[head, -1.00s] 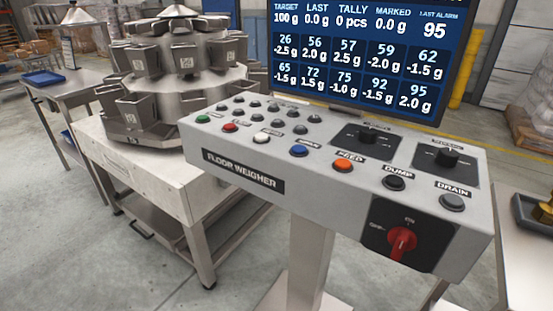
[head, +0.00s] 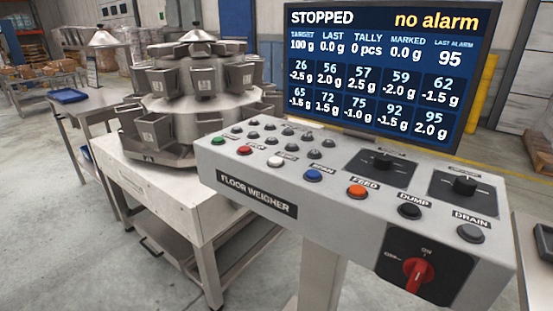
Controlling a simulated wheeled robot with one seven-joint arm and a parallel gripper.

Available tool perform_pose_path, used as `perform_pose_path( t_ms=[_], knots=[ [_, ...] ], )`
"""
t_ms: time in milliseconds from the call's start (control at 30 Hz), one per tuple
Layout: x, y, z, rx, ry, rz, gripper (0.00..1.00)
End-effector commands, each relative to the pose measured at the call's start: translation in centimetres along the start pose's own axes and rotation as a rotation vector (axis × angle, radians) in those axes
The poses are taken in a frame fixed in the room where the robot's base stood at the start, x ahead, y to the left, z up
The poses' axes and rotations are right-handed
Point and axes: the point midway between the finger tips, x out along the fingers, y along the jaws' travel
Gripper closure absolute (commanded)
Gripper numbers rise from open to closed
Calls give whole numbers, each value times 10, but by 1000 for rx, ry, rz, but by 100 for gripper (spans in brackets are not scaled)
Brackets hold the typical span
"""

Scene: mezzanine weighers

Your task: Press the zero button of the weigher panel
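The grey weigher panel (head: 345,222), marked FLOOR WEIGHER, stands in the middle right on a post. Its front row runs from a green button (head: 218,140) through red (head: 244,150), white (head: 276,161), blue (head: 313,174) and orange (head: 357,190) to black and grey ones. The orange, black and grey ones are labelled FEED, DUMP and DRAIN. The labels by the green, red, white and blue buttons are too small to read surely, so I cannot confirm which is zero. The screen (head: 382,75) reads STOPPED, no alarm. My gripper is not in view.
A red rotary switch (head: 418,271) is on the panel's front right. Two black knobs sit at its back right. A multihead weigher (head: 195,90) stands on a white table (head: 155,184) to the left. A side table with a blue tray (head: 69,96) is farther left. Floor shows at lower left.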

Motion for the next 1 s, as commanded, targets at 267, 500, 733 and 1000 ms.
perform_pose_path(
  t_ms=[267,500,733,1000],
  knots=[
    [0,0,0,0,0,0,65],
    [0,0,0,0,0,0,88],
    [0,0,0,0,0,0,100],
    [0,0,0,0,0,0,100]
  ],
)
